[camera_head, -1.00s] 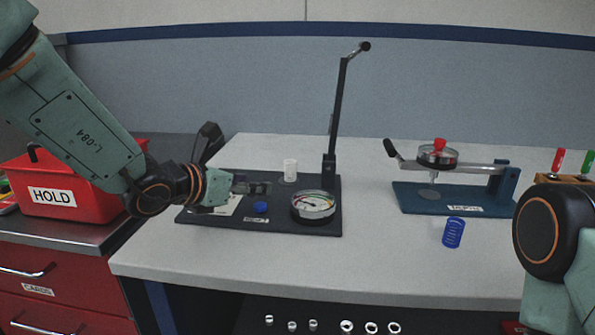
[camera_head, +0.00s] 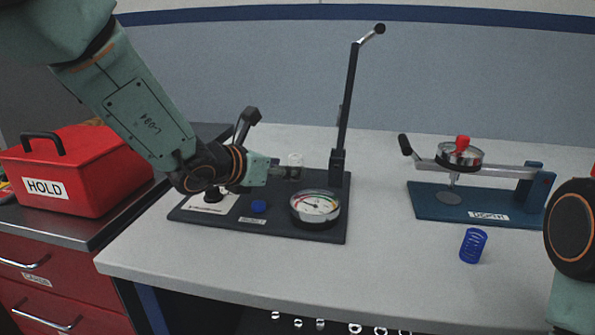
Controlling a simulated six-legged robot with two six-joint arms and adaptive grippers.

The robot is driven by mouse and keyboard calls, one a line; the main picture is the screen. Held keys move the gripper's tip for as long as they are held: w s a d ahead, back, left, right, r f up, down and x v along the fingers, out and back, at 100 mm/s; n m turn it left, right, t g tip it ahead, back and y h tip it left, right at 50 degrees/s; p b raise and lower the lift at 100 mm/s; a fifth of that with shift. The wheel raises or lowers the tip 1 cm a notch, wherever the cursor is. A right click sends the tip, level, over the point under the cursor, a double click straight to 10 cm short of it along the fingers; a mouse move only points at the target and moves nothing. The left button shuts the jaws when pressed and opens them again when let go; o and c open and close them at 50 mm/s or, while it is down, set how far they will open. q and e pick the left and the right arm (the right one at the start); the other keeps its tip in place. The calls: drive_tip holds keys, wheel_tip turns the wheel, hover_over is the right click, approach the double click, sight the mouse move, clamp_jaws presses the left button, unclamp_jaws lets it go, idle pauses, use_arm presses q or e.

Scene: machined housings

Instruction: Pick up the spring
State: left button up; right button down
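A blue coil spring (camera_head: 473,245) stands slightly tilted in the picture on the pale tabletop, in front of the depth gauge stand. My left gripper (camera_head: 290,173) is over the dark base plate, well left of the blue spring. Its fingertips are at a small whitish cylinder (camera_head: 295,160) on that plate and overlap its lower part. I cannot tell whether the fingers are closed on it or only beside it. My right gripper is not in view; only part of my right arm shows at the right edge.
The dark base plate (camera_head: 190,218) carries a round dial (camera_head: 315,207), a blue cap (camera_head: 259,206) and a tall lever post (camera_head: 345,115). The blue depth stand (camera_head: 430,207) is behind the spring. A red HOLD box (camera_head: 90,170) is at left. The front tabletop is clear.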

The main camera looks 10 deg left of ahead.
sight(293, 164)
use_arm(q)
drive_tip(key=w+d, duration=0.2)
drive_tip(key=shift+w+f, duration=0.2)
drive_tip(key=shift+w, duration=0.1)
drive_tip(key=shift+w+d+f, duration=0.1)
drive_tip(key=shift+w+f, duration=0.15)
drive_tip(key=shift+w, duration=0.2)
drive_tip(key=shift+s+r, duration=0.15)
drive_tip(key=shift+c, duration=0.7)
drive_tip(key=c, duration=0.4)
clamp_jaws()
